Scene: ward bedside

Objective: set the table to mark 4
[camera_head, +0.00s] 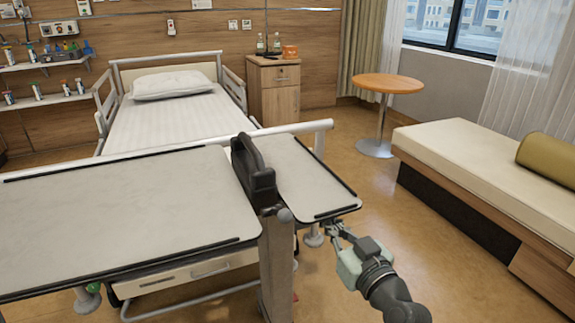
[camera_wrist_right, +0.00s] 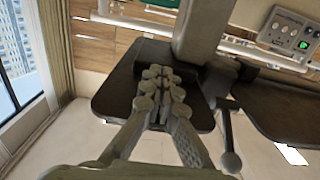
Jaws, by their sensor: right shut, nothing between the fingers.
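The overbed table has a wide grey top (camera_head: 130,215) on the left and a smaller leaf (camera_head: 300,178) on the right. A black upright handle piece (camera_head: 254,178) stands between them. The column (camera_head: 276,265) runs down below it. No height marks can be read. A lever with a ball end (camera_head: 285,215) sticks out near the column top; it also shows in the right wrist view (camera_wrist_right: 231,160). My right gripper (camera_head: 335,230) is shut and empty by the small leaf's front edge. In the wrist view its fingertips (camera_wrist_right: 160,85) are left of the lever, apart from it, against the dark underside (camera_wrist_right: 110,95).
The bed (camera_head: 170,115) stands behind the table. A bedside cabinet (camera_head: 275,90), a round table (camera_head: 388,84) and a couch (camera_head: 470,165) are farther back and right. Floor between the small leaf and the couch is clear apart from my right arm.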

